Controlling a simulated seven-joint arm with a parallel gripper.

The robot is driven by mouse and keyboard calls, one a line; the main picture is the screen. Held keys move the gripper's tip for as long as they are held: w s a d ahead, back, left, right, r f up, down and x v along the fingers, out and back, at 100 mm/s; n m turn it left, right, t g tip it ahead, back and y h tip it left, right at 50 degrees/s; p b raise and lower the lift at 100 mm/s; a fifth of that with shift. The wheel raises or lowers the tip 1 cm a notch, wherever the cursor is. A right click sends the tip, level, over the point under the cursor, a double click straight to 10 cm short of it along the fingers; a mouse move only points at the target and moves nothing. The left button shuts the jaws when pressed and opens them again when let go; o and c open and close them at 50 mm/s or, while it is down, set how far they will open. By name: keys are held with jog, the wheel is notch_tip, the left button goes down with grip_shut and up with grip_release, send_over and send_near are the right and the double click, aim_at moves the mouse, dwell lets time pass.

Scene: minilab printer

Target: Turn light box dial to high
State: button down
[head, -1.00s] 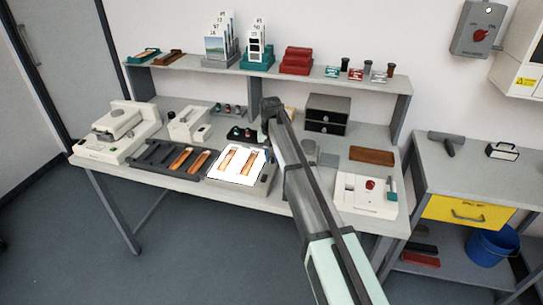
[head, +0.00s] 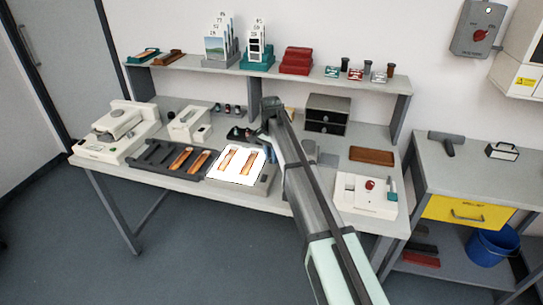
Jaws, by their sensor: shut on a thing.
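The light box (head: 268,181) stands at the front middle of the bench. Its top panel (head: 237,176) glows white, and two brown film strips lie on it. My gripper (head: 270,155) is at the right rear side of the light box, mostly hidden behind my own wrist and forearm. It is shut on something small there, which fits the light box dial. The dial and the fingertips are hidden, so the dial's setting cannot be read.
A dark tray with film strips (head: 150,160) is left of the light box. A white device with a red knob (head: 370,185) and a brown tray (head: 372,155) are to the right. A dark drawer unit (head: 327,115) stands behind. The shelf overhangs the back.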

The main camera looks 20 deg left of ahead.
dwell(0.5)
jog(key=c, duration=0.9)
grip_release()
notch_tip(320, 180, up, 14)
jog(key=shift+a+f, duration=0.1)
jog(key=shift+a, duration=0.05)
jog(key=shift+w, duration=0.1)
